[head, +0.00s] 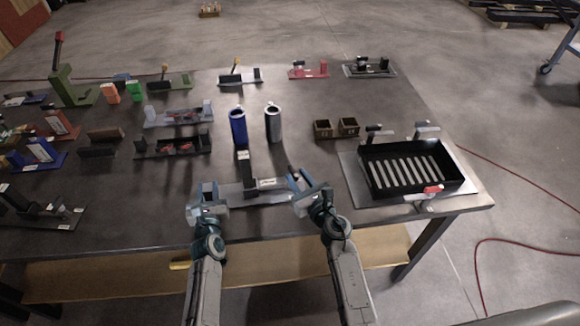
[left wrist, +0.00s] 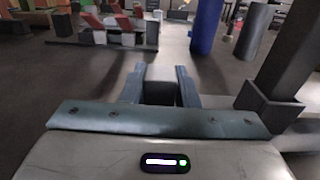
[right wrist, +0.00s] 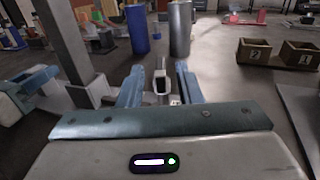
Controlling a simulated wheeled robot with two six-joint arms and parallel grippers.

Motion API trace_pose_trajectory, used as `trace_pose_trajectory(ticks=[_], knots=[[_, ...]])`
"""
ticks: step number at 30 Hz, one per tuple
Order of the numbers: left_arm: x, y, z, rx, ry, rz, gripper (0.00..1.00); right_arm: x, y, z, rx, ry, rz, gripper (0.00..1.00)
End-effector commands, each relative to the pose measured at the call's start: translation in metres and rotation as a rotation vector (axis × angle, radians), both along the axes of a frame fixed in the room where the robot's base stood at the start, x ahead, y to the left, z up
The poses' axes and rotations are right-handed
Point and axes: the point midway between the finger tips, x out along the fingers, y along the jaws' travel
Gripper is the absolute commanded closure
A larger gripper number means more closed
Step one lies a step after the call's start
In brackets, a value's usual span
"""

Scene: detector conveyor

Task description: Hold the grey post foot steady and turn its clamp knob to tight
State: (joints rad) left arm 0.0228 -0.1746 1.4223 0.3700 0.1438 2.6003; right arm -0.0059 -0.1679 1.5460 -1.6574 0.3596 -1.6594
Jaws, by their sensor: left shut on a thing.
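The grey post foot (head: 265,196) lies near the table's front edge, with a dark upright post (head: 247,172) on it. The post (left wrist: 300,55) and its block also show at the right of the left wrist view. My left gripper (head: 207,191) is shut on the foot's left end, a grey block (left wrist: 160,92) between its fingers. My right gripper (head: 307,188) is at the foot's right end, fingers apart. The clamp knob (right wrist: 162,82) stands between those fingers with visible gaps on both sides. The knob's lower part is hidden, and its tightness cannot be told.
A blue cylinder (head: 239,128) and a grey cylinder (head: 273,124) stand behind the foot. Two small brown bins (head: 323,129) sit behind right. A black slotted tray (head: 363,178) on a plate is to the right. Several fixtures fill the table's left.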

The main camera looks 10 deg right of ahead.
Motion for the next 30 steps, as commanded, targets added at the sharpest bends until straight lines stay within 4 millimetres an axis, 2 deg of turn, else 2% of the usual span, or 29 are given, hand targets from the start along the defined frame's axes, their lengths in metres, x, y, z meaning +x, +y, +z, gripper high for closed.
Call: trace_pose_trajectory(ticks=[3, 9, 20, 21, 26, 30], knots=[[0.0, 0.0, 0.001, 0.0, -0.002, 0.0, 1.0, 0.022, 0.009, 0.001, 0.002, -0.002, 0.0, 0.68], [0.0, 0.0, 0.001, 0.0, -0.002, 0.0, 1.0, 0.044, 0.016, 0.0, 0.001, 0.0, -0.001, 0.68], [0.0, 0.0, 0.001, 0.0, -0.002, 0.0, 1.0, 0.05, 0.019, 0.0, 0.002, 0.001, -0.001, 0.68], [0.0, 0.0, 0.001, 0.0, -0.002, 0.0, 1.0, 0.05, 0.019, 0.0, 0.002, 0.001, -0.001, 0.7], [0.0, 0.0, 0.001, 0.0, -0.002, 0.0, 1.0, 0.049, 0.019, 0.0, 0.002, 0.001, -0.001, 1.0], [0.0, 0.0, 0.001, 0.0, -0.002, 0.0, 1.0, 0.049, 0.019, 0.0, 0.002, 0.001, -0.003, 1.0]])
